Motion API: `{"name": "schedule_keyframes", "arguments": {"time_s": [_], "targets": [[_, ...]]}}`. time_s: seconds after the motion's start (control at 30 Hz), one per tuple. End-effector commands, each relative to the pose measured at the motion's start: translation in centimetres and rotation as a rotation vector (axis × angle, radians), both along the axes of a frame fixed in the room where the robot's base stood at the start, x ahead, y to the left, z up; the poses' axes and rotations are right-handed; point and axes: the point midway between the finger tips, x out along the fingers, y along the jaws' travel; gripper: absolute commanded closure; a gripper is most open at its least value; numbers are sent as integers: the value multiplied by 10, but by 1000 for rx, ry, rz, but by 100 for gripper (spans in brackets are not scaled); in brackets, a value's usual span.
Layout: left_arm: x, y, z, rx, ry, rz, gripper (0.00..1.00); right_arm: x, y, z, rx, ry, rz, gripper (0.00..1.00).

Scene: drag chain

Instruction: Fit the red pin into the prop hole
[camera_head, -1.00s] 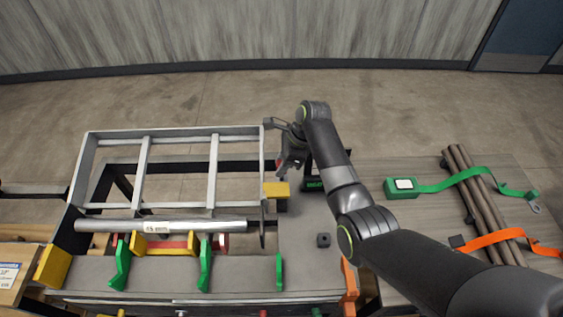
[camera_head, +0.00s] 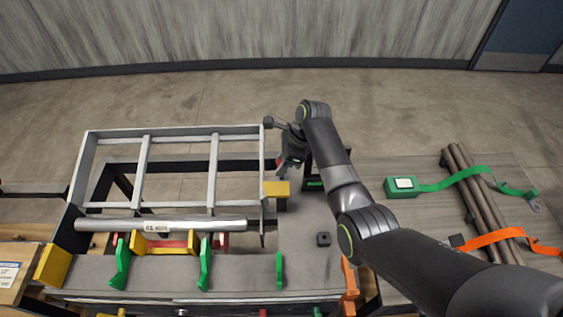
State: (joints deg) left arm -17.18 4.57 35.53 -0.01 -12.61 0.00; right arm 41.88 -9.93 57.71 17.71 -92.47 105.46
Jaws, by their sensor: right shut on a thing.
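My right gripper (camera_head: 284,164) is at the right end of the grey metal frame (camera_head: 212,170), seen from above and partly hidden by its own wrist. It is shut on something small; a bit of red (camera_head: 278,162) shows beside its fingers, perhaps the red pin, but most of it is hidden. A grey bar with a rounded end (camera_head: 268,121) sticks out behind the gripper. A yellow block (camera_head: 276,189) sits just in front of the gripper. I cannot make out the prop hole. My left gripper is out of view.
A steel tube (camera_head: 180,225) lies along the frame's front, above green brackets (camera_head: 204,264) and a yellow bracket (camera_head: 165,247). A small dark block (camera_head: 323,239) sits on the grey bench. At right, green (camera_head: 450,184) and orange (camera_head: 500,236) straps cross brown rods (camera_head: 485,205).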

Motion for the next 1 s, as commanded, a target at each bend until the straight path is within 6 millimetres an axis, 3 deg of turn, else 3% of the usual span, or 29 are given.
{"name": "schedule_keyframes", "arguments": {"time_s": [1.0], "targets": [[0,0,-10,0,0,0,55,0,0,-26,0,0,0,100]]}}
